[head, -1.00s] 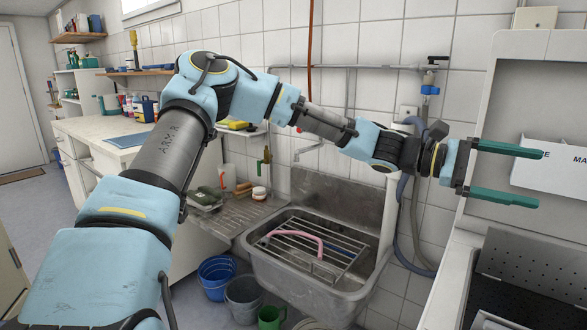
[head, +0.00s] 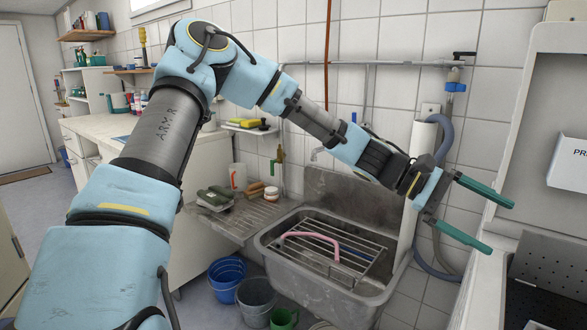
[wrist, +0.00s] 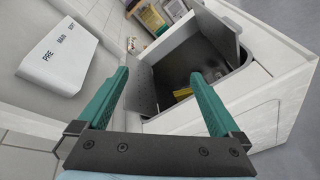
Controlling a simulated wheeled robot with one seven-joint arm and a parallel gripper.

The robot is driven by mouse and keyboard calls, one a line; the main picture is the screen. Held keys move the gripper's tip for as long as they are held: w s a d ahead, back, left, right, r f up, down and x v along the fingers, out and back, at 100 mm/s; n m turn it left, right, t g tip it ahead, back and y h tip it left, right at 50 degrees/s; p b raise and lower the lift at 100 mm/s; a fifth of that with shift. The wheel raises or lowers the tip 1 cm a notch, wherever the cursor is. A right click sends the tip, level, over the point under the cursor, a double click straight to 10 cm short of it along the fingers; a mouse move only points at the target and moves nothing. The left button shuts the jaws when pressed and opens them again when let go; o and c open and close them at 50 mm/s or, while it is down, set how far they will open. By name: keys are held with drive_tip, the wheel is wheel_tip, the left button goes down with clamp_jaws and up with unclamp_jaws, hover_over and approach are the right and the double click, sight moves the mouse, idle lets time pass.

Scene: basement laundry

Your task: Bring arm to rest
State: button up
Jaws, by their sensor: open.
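My blue arm (head: 125,208) stretches from the lower left up and over to the right, in front of the sink. My gripper (head: 502,226) is at its end, with two green fingers spread apart and nothing between them. It is in the air to the right of the sink, close to the white machine on the right. In the wrist view the open fingers (wrist: 158,92) point toward an open-topped white machine (wrist: 262,95) with raised flaps and a dark inside. Something yellow shows in that opening.
A metal sink (head: 280,252) with a rack (head: 325,255) and a pink hose stands below my arm. A blue bucket (head: 226,278) and a grey bucket (head: 257,300) are on the floor. A white labelled box (wrist: 62,52) is left of the fingers. A counter (head: 100,138) stands at the back left.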

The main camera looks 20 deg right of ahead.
drive_tip(key=w+a+f+t+y+b, duration=0.3)
drive_tip(key=w+a+f+t, duration=0.3)
drive_tip(key=a+f, duration=0.55)
drive_tip(key=w+a+f+t+y+b, duration=0.1)
drive_tip(key=w+a+f, duration=0.1)
drive_tip(key=w+a, duration=0.35)
drive_tip(key=w+a+f+t+y+b, duration=0.1)
drive_tip(key=w+a+f, duration=0.1)
drive_tip(key=a, duration=0.6)
drive_tip(key=w+a+f+t+y+b, duration=0.1)
drive_tip(key=w+a+f+t+y, duration=0.15)
drive_tip(key=a, duration=0.45)
drive_tip(key=w+a+t+y+b, duration=0.2)
drive_tip(key=a, duration=1.6)
wheel_tip(320, 180, up, 15)
drive_tip(key=a+p, duration=0.1)
drive_tip(key=p, duration=1.2)
drive_tip(key=shift+s+p, duration=0.35)
drive_tip(key=shift+p, duration=0.05)
